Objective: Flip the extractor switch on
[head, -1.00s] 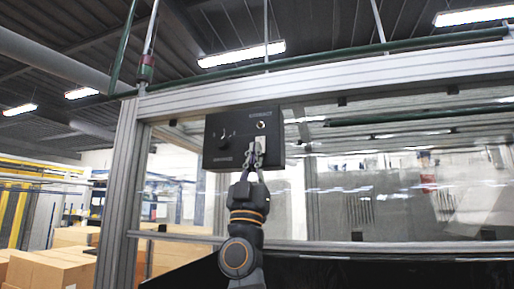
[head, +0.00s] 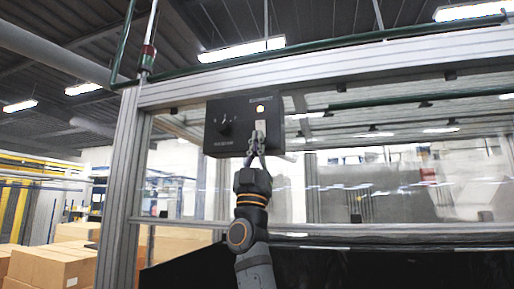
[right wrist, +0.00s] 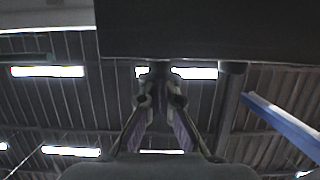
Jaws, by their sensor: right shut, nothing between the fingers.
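A black control box (head: 238,142) is mounted on the aluminium frame. It has a round dark knob (head: 223,127) at its left and a small round lamp (head: 260,109), which looks lit, at its upper right. The pale switch (head: 260,127) sits below the lamp. My right gripper (head: 257,142) points up at the switch's lower end, with its fingers shut and empty. I cannot tell whether the tips touch the switch. In the right wrist view the closed fingertips (right wrist: 160,74) lie at the lower edge of the dark box (right wrist: 210,30). My left gripper is out of view.
An aluminium post (head: 119,190) and top beam (head: 330,70) frame clear panels around the box. Cardboard boxes (head: 50,268) stand at the lower left. A dark surface (head: 400,268) lies at the lower right. The space below the box is free apart from my arm.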

